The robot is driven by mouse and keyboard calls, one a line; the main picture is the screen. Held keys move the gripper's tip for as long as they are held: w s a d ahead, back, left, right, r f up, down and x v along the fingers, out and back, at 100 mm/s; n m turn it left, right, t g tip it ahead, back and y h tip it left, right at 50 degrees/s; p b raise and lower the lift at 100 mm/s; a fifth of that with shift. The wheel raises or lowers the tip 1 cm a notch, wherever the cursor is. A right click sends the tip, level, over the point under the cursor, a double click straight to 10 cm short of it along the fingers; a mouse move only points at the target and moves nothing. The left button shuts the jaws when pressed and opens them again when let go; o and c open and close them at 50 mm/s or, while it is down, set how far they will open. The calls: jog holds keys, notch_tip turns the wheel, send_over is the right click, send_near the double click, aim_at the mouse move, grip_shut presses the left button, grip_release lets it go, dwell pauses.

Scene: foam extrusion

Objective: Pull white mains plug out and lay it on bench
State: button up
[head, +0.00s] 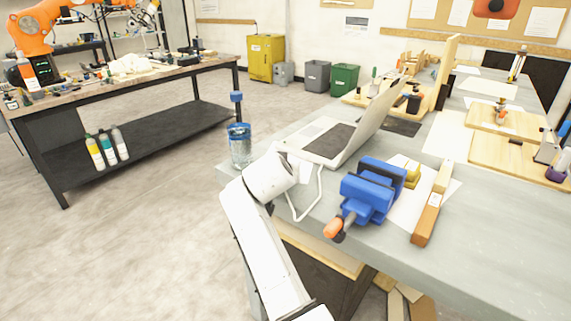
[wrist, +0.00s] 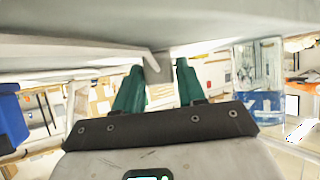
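My gripper shows in the wrist view (wrist: 160,72), its two green fingers apart. A small pale grey piece (wrist: 159,68), which may be the white mains plug, shows between the fingertips. Narrow gaps seem to separate it from them; I cannot tell whether either finger touches it. In the head view my white arm hides the gripper at the bench's near left corner. A white cable (head: 308,209) hangs in a loop beside the laptop (head: 325,137), over the bench edge. The socket is not clearly visible. The grey bench (head: 480,235) has clear surface at the front right.
A blue vise (head: 368,190) with an orange-tipped handle stands right of the cable. A clear jar (head: 240,150) of bluish contents stands left of my arm; it also shows in the wrist view (wrist: 258,85). A wooden-handled tool (head: 432,205) lies right of the vise.

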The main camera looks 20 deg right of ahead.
jog(key=o, duration=0.4)
jog(key=shift+o, duration=0.2)
jog(key=v, duration=1)
jog(key=shift+s+a+r+p, duration=0.2)
jog(key=shift+s+p, duration=0.1)
jog(key=shift+p, duration=0.1)
